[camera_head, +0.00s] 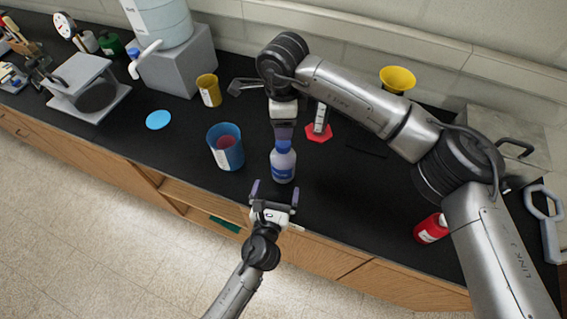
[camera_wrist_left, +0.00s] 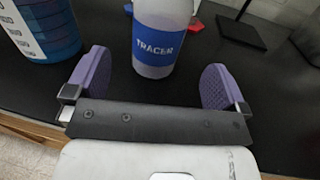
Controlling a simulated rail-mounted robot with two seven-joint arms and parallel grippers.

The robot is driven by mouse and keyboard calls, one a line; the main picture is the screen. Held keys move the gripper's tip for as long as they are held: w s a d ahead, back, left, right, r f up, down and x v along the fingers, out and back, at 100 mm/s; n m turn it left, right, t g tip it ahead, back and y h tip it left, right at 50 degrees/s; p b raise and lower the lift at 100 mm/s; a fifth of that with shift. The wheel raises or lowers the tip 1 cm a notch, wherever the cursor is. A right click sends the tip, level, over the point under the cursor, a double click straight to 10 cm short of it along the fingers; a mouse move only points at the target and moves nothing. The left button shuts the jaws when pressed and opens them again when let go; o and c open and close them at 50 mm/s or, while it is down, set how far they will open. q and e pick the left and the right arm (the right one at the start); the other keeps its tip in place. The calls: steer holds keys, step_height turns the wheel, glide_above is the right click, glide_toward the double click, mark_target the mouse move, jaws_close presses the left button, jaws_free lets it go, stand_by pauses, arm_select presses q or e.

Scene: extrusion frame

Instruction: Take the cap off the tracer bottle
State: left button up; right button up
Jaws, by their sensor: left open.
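The tracer bottle (camera_head: 283,168) stands upright on the black bench, a translucent white bottle with a blue label. Its blue cap (camera_head: 283,147) shows just below my right gripper (camera_head: 284,138), which points down over it; I cannot tell whether the fingers grip the cap. My left gripper (camera_head: 272,190) is open at the bench's front edge, facing the bottle. In the left wrist view the bottle (camera_wrist_left: 160,40) stands just ahead, between the lines of the two purple pads (camera_wrist_left: 158,85), and no pad touches it. Its top is out of that view.
A blue cup (camera_head: 226,150) stands left of the bottle. The bench between the two bottles is clear.

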mark_target(283, 162)
arm_select(q)
steer(key=x, duration=0.9)
steer(key=shift+w, duration=0.25)
